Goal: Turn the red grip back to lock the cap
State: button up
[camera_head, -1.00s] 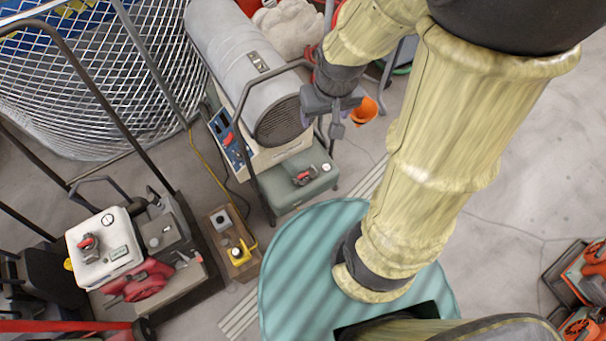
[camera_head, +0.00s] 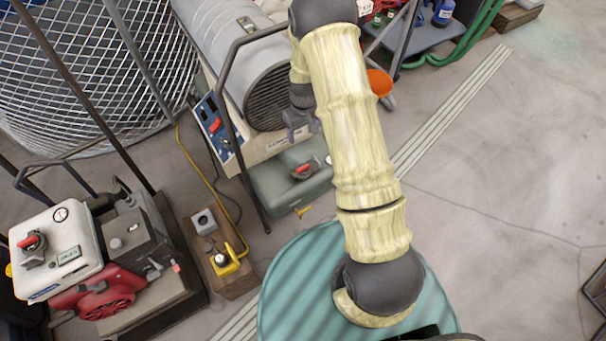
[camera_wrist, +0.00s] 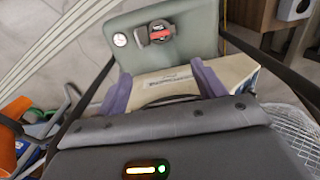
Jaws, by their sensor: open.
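A red grip (camera_head: 304,168) sits on a dark cap on top of the green tank (camera_head: 280,200), below the grey cylindrical heater. In the wrist view the red grip (camera_wrist: 161,33) lies roughly crosswise on its dark cap, beside a round white gauge (camera_wrist: 120,40). My gripper (camera_head: 298,122) is above the tank, in front of the heater's grille. Its two purple fingers (camera_wrist: 161,72) are spread, with nothing between them. They are apart from the grip, which shows beyond their tips. A second red grip (camera_head: 30,242) sits on the white tank of the machine at left.
The heater (camera_head: 225,50) and its dark tube handle (camera_head: 232,110) stand close to my gripper's left. A blue panel (camera_head: 213,122) has a red switch. A wooden board (camera_head: 225,260) carries a yellow piece. An orange funnel-like thing (camera_head: 380,82) is behind my arm.

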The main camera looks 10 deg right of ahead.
aim_at(303, 167)
jog(key=f, duration=0.3)
jog(key=shift+w+f, duration=0.25)
jog(key=shift+w, duration=0.05)
notch_tip(303, 167, down, 18)
jog(key=b, duration=0.4)
jog(key=shift+r, duration=0.25)
jog(key=c, duration=1)
